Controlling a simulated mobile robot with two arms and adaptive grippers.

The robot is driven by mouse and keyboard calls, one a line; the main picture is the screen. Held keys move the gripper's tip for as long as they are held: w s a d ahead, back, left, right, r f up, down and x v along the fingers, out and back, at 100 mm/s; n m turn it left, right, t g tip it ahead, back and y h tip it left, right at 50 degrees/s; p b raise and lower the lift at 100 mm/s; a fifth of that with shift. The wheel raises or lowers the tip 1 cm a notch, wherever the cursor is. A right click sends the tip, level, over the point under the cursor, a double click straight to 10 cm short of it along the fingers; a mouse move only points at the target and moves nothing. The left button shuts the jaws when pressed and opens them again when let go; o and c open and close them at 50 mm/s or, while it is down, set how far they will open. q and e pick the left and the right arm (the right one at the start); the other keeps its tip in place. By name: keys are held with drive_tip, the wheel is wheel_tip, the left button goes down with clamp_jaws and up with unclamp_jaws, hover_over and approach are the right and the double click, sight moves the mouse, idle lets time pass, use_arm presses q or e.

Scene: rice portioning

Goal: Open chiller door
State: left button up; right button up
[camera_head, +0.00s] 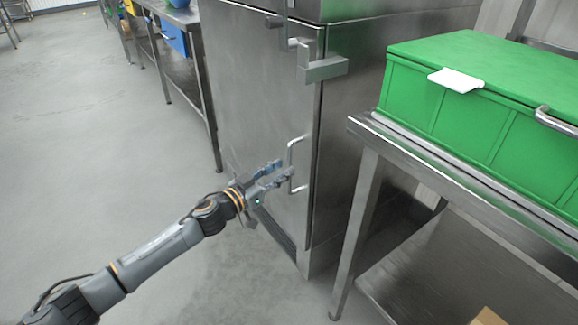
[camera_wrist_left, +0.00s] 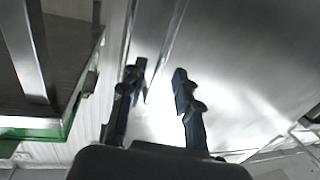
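The steel chiller (camera_head: 350,120) stands in the middle of the head view, its door (camera_head: 255,85) shut. A vertical bar handle (camera_head: 291,160) sits low on the door near its right edge. My left gripper (camera_head: 283,170) reaches in from the left, with its fingertips close to the handle. In the left wrist view its two fingers (camera_wrist_left: 160,75) are apart, in front of the bright steel surface. I cannot tell whether they touch the handle or straddle it. My right gripper is not in view.
A green lidded box (camera_head: 460,105) stands on a steel table (camera_head: 365,133) right of the chiller. A latch block (camera_head: 322,69) juts out above the handle. Another steel table (camera_head: 180,16) stands at the back left. The floor (camera_head: 90,130) at left is clear.

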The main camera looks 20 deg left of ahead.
sight(288, 166)
use_arm(q)
drive_tip(key=shift+x, duration=1.85)
clamp_jaws()
